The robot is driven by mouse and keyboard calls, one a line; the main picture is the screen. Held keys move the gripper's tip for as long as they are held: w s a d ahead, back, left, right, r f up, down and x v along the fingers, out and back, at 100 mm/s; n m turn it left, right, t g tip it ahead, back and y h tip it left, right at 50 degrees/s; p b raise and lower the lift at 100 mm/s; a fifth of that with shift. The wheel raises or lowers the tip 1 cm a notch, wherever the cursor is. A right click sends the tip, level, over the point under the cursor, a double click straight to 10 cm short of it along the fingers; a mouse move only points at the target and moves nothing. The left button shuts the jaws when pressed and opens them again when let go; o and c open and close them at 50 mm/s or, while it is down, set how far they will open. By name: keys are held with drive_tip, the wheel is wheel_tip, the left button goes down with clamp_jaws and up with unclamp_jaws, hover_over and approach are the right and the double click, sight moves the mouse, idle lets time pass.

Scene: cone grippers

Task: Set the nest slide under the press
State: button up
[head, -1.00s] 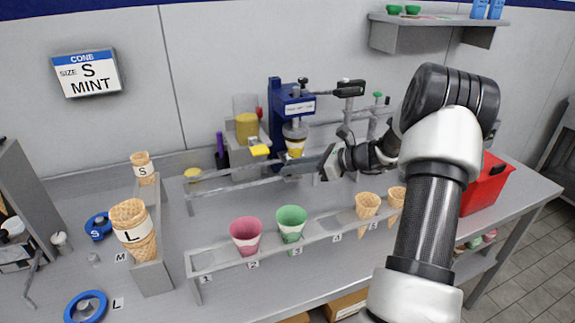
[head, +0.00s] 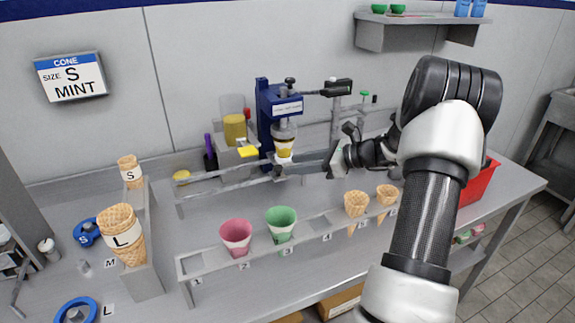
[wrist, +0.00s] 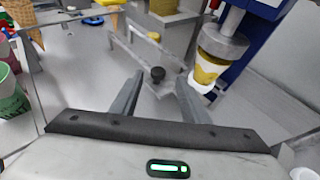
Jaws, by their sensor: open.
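In the wrist view the press (wrist: 219,48) is at upper right, beside my right finger. A dark round knob (wrist: 158,74) stands on a small grey metal piece (wrist: 160,90), which looks like the nest slide. My gripper (wrist: 158,82) is open, with the knob between its fingertips. I cannot tell whether the fingers touch it. In the head view my gripper (head: 284,168) is low in front of the press, and its fingers hide the slide there.
A low rack (head: 190,268) in front holds a pink cone, a green cone and waffle cones. A metal rail (head: 205,186) runs left of the press. A yellow-filled container (head: 235,128) stands beside it. A red bin (head: 482,183) is at right, behind my arm.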

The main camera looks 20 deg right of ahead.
drive_tip(key=p+v, duration=0.1)
drive_tip(key=v, duration=1.2)
